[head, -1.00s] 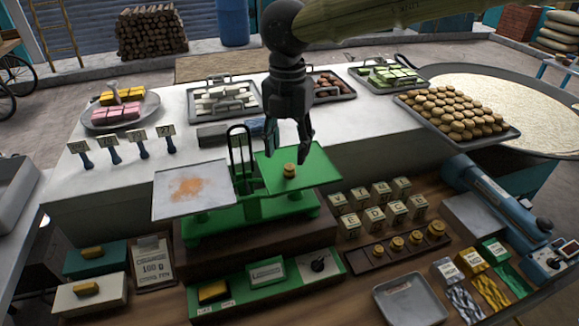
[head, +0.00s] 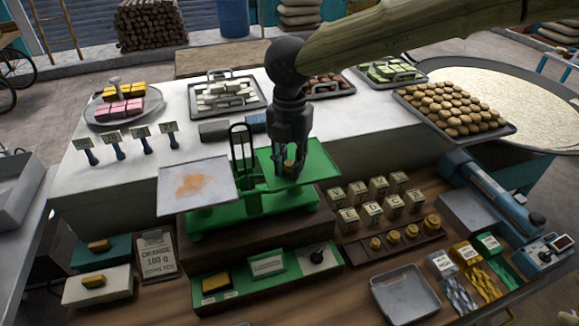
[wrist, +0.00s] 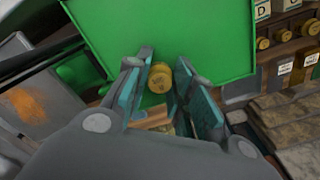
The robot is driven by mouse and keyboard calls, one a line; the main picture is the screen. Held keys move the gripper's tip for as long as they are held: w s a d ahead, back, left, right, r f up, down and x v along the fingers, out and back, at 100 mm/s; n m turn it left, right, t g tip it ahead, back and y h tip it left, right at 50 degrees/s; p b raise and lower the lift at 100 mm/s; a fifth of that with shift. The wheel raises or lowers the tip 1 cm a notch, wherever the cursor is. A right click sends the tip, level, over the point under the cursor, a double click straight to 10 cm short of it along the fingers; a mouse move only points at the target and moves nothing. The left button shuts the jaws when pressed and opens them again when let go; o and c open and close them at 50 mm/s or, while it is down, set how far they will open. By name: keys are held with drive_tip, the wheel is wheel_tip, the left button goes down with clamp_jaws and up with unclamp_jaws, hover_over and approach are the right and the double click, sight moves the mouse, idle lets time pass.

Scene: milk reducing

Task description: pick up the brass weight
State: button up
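The brass weight (head: 289,165) stands on the green right pan (head: 318,162) of the balance scale. In the wrist view the weight (wrist: 160,78) shows as a yellow-gold cylinder against the green pan (wrist: 215,50). My gripper (head: 291,172) points down over the pan, with its fingers on both sides of the weight. In the wrist view the gripper (wrist: 163,95) has its fingers apart, the weight between or just beyond their tips. A small gap seems to show at the left finger; contact on the right is hard to tell.
Lettered blocks (head: 370,212) and a rack with more brass weights (head: 394,237) lie to the right. A metal tray (head: 405,295) stands at the front.

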sight(289, 164)
clamp_jaws()
drive_tip(key=shift+s+r, duration=0.1)
drive_tip(key=shift+r+b, duration=0.85)
drive_tip(key=shift+r, duration=0.5)
drive_tip(key=shift+s+r, duration=0.2)
drive_tip(key=shift+r, duration=0.1)
drive_tip(key=s+a+r+b, duration=0.1)
drive_tip(key=s+b, duration=0.4)
drive_tip(key=s, duration=1)
drive_tip(key=shift+s+a+r, duration=0.3)
drive_tip(key=shift+a, duration=0.1)
